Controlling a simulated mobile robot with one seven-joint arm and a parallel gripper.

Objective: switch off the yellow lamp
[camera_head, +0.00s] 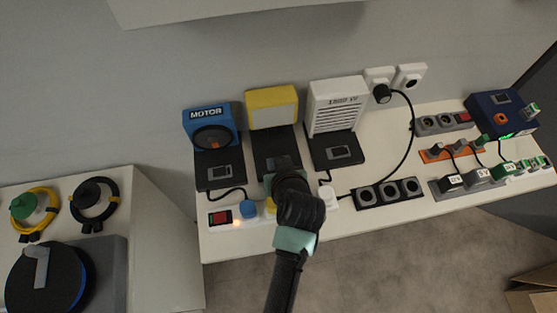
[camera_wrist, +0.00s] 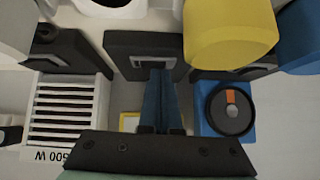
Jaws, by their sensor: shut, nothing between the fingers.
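The yellow lamp (camera_head: 272,107) stands at the back of the white bench, between the blue motor and the white heater. Its pale front panel shows, but I cannot tell if it is lit. Its dark base (camera_head: 265,150) reaches forward. My gripper (camera_head: 283,163) is shut and empty, over the front part of this base. In the wrist view my shut fingers (camera_wrist: 160,72) end at the grey switch (camera_wrist: 152,63) on the dark base. I cannot tell if they touch it. A yellow edge of the lamp (camera_wrist: 129,122) shows beside the fingers; most of it is hidden.
The blue motor (camera_head: 211,130) stands left and the white heater (camera_head: 337,108) right, each with its own switch base. A power strip (camera_head: 235,219) with a blue plug (camera_head: 248,209) and a yellow plug (camera_wrist: 228,32) lies in front. Cables and more sockets lie right.

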